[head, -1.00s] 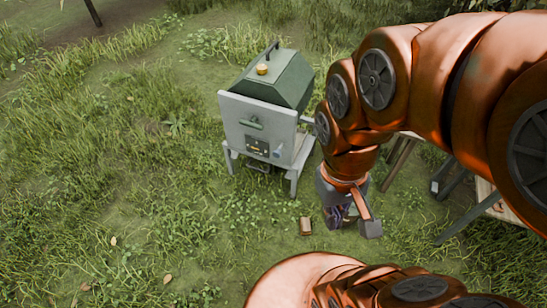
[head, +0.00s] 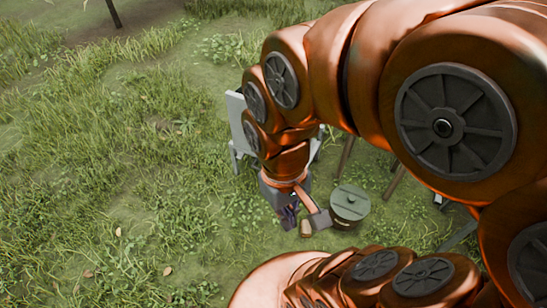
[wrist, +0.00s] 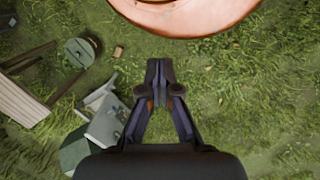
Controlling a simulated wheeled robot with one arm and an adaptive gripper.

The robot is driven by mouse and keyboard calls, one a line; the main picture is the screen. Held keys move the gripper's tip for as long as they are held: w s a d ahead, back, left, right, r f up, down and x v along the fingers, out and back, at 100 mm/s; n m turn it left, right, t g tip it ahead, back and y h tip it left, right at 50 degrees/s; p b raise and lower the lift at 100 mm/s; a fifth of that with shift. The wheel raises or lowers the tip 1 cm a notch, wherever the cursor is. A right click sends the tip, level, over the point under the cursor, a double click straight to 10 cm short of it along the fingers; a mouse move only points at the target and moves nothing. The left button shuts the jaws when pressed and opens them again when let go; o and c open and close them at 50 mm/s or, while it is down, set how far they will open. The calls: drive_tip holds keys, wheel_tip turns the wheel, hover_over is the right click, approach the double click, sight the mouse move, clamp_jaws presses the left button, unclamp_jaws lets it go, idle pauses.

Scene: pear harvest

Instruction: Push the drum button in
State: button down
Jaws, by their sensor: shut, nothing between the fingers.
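My gripper (head: 289,216) points down over the grass in the head view. In the wrist view its dark fingers (wrist: 160,72) are closed together with nothing between them. A round green drum with a lid and knob (head: 350,203) stands just right of my gripper in the head view. It also shows at the upper left of the wrist view (wrist: 76,53). A green and grey machine (head: 236,112) is mostly hidden behind my arm. Its grey front (wrist: 108,121) is left of my fingers in the wrist view. I cannot make out a button now on either one.
A small brown block (head: 305,229) lies on the grass near my gripper and the drum; the wrist view shows it too (wrist: 118,51). A wooden table (wrist: 20,100) stands at the left of the wrist view. The grass at left in the head view is open.

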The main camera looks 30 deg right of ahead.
drive_tip(key=w+a+f+m+g+y+b, duration=0.2)
drive_tip(key=w+a+f+m+y+b, duration=0.5)
drive_tip(key=w+a+f+m+b, duration=0.3)
drive_tip(key=w+d+f+m+t+y+b, duration=0.2)
drive_tip(key=w+f+m+t+y+b, duration=0.15)
drive_tip(key=w+f+m+b, duration=0.35)
drive_tip(key=w+d+f+m+t+y+b, duration=0.1)
drive_tip(key=w+f+m+t+y+b, duration=0.25)
drive_tip(key=w, duration=0.55)
drive_tip(key=w+d+f+m+t+b, duration=0.4)
drive_tip(key=w+d+f+m, duration=0.1)
drive_tip(key=d+f+m, duration=0.3)
drive_tip(key=w+d+f+m+t+b, duration=0.4)
drive_tip(key=w+d+f+m+t, duration=0.15)
drive_tip(key=d+f+m, duration=0.35)
drive_tip(key=s+d+f+m+t+h+b, duration=0.1)
drive_tip(key=d+f+m+t+h+b, duration=0.3)
drive_tip(key=d+f+m+h, duration=0.4)
drive_tip(key=d+f+m+b, duration=0.1)
drive_tip(key=d+f+m, duration=0.3)
drive_tip(key=d+f, duration=0.4)
drive_tip(key=shift+s+d+m+t+h, duration=0.3)
drive_tip(key=shift+s+d+m+t, duration=0.1)
drive_tip(key=shift+d, duration=1.35)
